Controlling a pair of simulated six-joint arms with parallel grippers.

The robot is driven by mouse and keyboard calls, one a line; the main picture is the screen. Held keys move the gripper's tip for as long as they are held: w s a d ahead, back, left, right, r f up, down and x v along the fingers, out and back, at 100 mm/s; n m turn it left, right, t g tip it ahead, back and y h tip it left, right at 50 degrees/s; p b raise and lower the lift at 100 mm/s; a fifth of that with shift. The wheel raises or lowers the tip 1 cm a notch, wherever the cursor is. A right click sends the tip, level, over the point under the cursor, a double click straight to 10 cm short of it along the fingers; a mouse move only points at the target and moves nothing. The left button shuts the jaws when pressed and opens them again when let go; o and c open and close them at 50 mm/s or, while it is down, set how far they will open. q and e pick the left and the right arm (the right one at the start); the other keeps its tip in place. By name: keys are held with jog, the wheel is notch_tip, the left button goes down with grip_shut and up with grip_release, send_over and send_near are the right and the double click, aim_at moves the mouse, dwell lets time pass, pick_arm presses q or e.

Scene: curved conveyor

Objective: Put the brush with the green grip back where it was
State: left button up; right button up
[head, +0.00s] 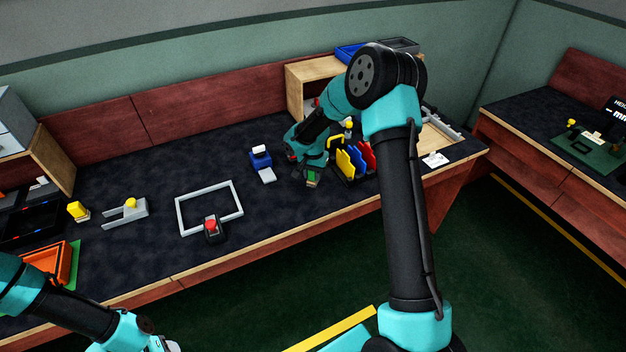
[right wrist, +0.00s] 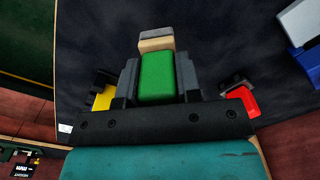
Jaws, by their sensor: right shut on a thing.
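The brush with the green grip (right wrist: 158,75) is held between the two fingers of my right gripper (right wrist: 158,85). In the right wrist view its pale wooden part and grey end stick out past the fingertips. In the head view my right gripper (head: 312,172) is over the table, just left of a black rack with yellow, blue and red pieces (head: 352,163). A bit of the green grip (head: 311,179) shows under it. I cannot tell whether the brush touches the table. My left arm shows at the lower left; its fingers are out of the picture.
A blue device with a grey plate (head: 261,160) stands left of the gripper. A grey frame (head: 180,212) with a red-topped block (head: 212,228) lies farther left. An orange tray (head: 62,265) is at the far left. A wooden shelf (head: 296,90) stands behind. The table's middle is mostly clear.

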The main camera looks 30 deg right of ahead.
aim_at(313, 179)
jog(key=shift+w+d, duration=0.2)
jog(key=shift+w, duration=0.1)
jog(key=shift+s+f, duration=0.1)
jog(key=shift+f, duration=1.7)
jog(key=shift+f, duration=0.15)
jog(key=o, duration=1)
jog(key=shift+c, duration=0.2)
notch_tip(313, 179, up, 12)
jog(key=shift+r, duration=0.2)
